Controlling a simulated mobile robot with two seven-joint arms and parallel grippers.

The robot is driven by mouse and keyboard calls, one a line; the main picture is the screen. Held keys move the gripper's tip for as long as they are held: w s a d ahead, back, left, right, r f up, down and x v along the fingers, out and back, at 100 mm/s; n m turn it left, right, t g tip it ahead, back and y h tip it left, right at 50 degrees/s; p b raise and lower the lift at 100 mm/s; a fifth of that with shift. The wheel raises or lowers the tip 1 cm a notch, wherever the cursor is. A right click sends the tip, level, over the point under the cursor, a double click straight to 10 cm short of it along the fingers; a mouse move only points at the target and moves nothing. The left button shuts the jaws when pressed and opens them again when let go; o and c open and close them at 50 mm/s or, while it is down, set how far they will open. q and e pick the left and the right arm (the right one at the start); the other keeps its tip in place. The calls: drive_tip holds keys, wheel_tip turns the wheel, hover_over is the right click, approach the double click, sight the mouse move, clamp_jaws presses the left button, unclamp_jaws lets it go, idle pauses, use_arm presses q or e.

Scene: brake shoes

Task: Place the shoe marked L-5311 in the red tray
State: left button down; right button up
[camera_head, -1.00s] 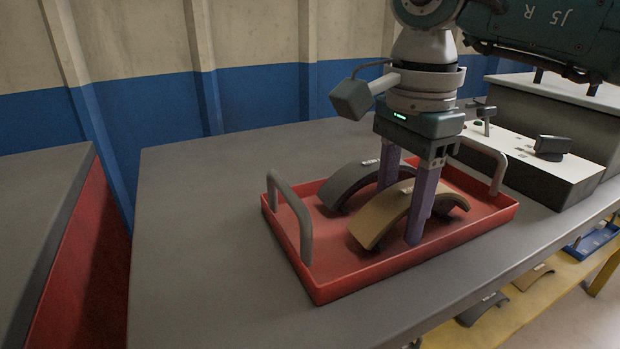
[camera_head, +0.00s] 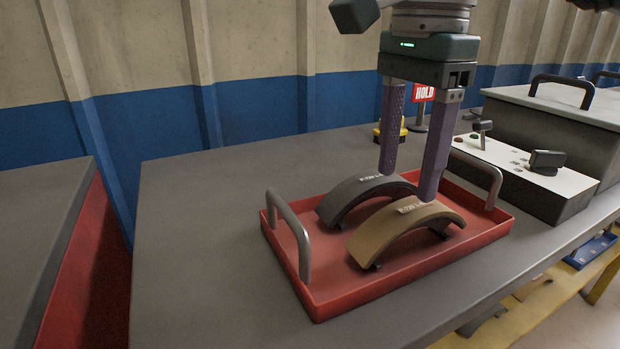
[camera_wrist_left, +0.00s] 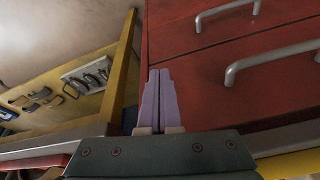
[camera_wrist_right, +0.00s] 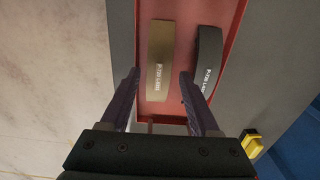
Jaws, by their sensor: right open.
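The red tray (camera_head: 385,283) stands on the grey bench top. A tan curved brake shoe (camera_head: 405,231) and a dark grey shoe (camera_head: 345,198) lie side by side in it, arched upward. The tan shoe (camera_wrist_right: 160,58) and the dark shoe (camera_wrist_right: 208,62) also show in the right wrist view. Both carry white lettering too small to read surely. My right gripper (camera_head: 408,186) is open and empty, with its fingertips just above the shoes. In the left wrist view my left gripper (camera_wrist_left: 160,73) is shut with nothing between its fingers, away from the tray.
The tray has upright grey handles (camera_head: 290,235) at both ends. A white-topped control box (camera_head: 530,172) stands to the right, with a red HOLD sign (camera_head: 424,93) behind. The bench left of the tray is clear.

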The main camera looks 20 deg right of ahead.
sight(399, 213)
drive_tip(key=shift+r, duration=1.95)
